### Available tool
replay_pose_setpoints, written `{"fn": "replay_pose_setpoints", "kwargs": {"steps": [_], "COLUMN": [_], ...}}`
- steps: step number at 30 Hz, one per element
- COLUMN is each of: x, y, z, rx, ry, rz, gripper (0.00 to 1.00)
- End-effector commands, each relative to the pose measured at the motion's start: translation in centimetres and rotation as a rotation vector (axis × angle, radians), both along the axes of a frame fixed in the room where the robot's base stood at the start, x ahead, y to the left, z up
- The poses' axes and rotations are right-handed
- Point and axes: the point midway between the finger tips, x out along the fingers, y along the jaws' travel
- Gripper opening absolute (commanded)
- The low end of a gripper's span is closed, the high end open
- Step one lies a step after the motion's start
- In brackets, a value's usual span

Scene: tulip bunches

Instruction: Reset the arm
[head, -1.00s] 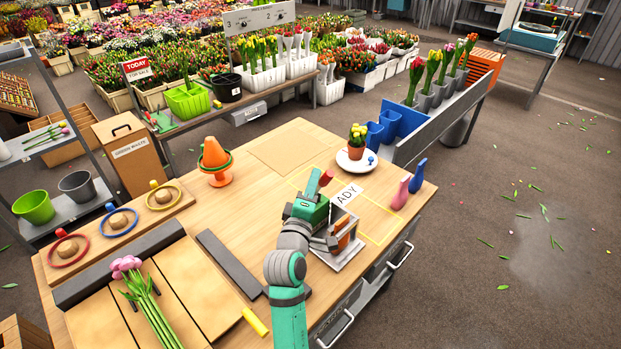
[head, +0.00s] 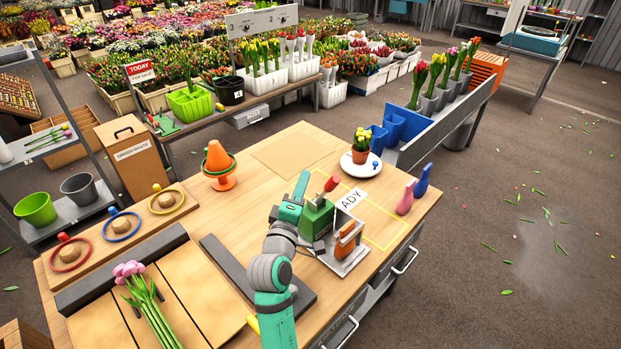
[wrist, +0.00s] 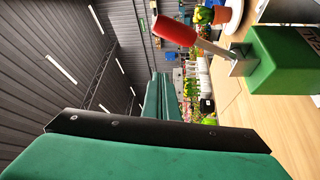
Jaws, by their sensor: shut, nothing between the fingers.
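My arm reaches up from the bottom edge in the head view. My gripper (head: 303,180) is shut and empty, above the wooden table (head: 250,208), just left of a green device (head: 316,218) with a red-handled lever (head: 331,184). In the wrist view, the closed green fingers (wrist: 162,97) point forward. There the red lever handle (wrist: 174,31) and the green device (wrist: 283,60) are at the upper right, apart from the fingers.
An orange-brown block (head: 345,240) stands on the device's grey base. Pink tulips (head: 135,285) lie at front left. An orange cone (head: 217,158) stands at the back.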

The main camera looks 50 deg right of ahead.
Motion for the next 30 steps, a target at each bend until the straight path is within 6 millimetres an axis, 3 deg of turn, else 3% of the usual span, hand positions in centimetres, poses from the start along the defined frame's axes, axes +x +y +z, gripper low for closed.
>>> {"fn": "replay_pose_setpoints", "kwargs": {"steps": [9, 15, 30], "x": [-2.5, -2.8, -2.7], "y": [4.0, 6.2, 6.8], "z": [-1.2, -1.7, -1.7], "rx": [-0.001, 0.000, 0.000], "ry": [0.001, 0.001, 0.000], "rz": [-0.016, -0.007, -0.003], "gripper": [0.00, 0.00, 0.00]}}
